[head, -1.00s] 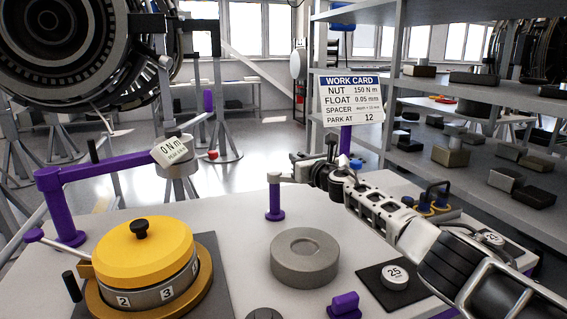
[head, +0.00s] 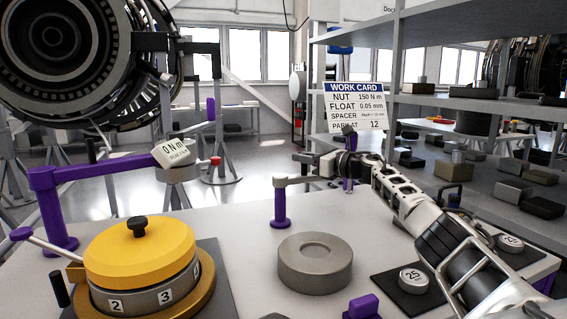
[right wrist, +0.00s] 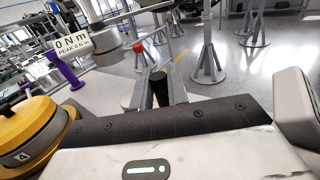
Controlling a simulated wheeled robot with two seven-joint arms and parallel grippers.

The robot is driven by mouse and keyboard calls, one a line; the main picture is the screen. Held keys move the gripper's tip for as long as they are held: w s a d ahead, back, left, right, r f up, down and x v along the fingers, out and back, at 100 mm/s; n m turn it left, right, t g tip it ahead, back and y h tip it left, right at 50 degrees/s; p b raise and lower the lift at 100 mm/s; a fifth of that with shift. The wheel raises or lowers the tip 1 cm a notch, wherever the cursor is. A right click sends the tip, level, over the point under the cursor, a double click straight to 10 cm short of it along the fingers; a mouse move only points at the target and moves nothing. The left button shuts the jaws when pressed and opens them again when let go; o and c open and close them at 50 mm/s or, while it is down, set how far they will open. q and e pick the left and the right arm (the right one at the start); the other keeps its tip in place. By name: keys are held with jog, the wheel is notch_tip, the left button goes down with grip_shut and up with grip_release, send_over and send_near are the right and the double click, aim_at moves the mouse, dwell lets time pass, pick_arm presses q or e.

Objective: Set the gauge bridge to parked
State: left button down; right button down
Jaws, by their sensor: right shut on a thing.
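The gauge bridge appears to be the pale grey arm (head: 298,181) on a short purple post (head: 281,207) behind the grey round disc. It reaches right from the post top towards my right gripper (head: 318,163). In the right wrist view, my right gripper (right wrist: 158,88) is shut on a black upright grip (right wrist: 160,92) between its fingers. The head view shows the gripper at the arm's far end, hiding that end. The work card (head: 356,106) reads "PARK AT 12". I cannot read a scale on the bridge. My left gripper is not in view.
A yellow-capped drum (head: 140,250) stands front left, beside a purple wrench arm (head: 105,168) with a 0 N m display (head: 172,153). The grey disc (head: 315,265) sits mid-table. A weight marked 25 (head: 412,280) lies on a dark mat at right. Shelves (head: 470,100) stand behind.

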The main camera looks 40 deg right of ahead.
jog(key=shift+d, duration=0.1)
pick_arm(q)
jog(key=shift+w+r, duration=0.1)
pick_arm(e)
jog(key=c, duration=1.4)
grip_release()
jog(key=shift+c, duration=0.2)
